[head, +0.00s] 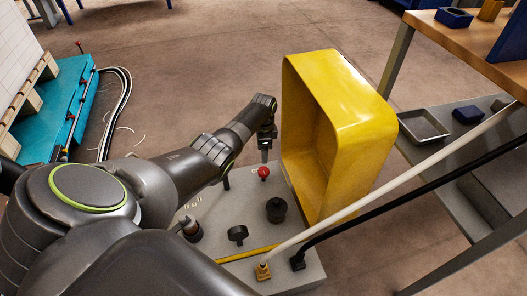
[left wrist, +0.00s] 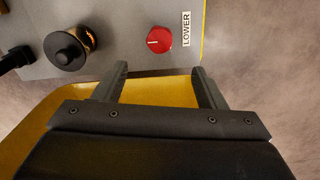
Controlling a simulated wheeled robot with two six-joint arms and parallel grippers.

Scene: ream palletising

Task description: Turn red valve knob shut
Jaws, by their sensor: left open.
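The red valve knob (head: 263,173) sits on top of the grey control box (head: 222,210) in the head view. In the left wrist view the red knob (left wrist: 159,39) is round with a short white mark towards its left side, and a "LOWER" label (left wrist: 186,30) is beside it. My left gripper (head: 266,152) is just behind the knob in the head view. In the left wrist view its two fingers (left wrist: 162,82) are apart and empty, with the knob beyond the tips and not between them. My right gripper is not in view.
A yellow guard (head: 350,105) rises close to the right of my left gripper. Black knobs (head: 277,209) stand on the box, and one also shows in the left wrist view (left wrist: 68,50). White and black hoses run to the right. A shelf with a metal tray (head: 423,126) stands there.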

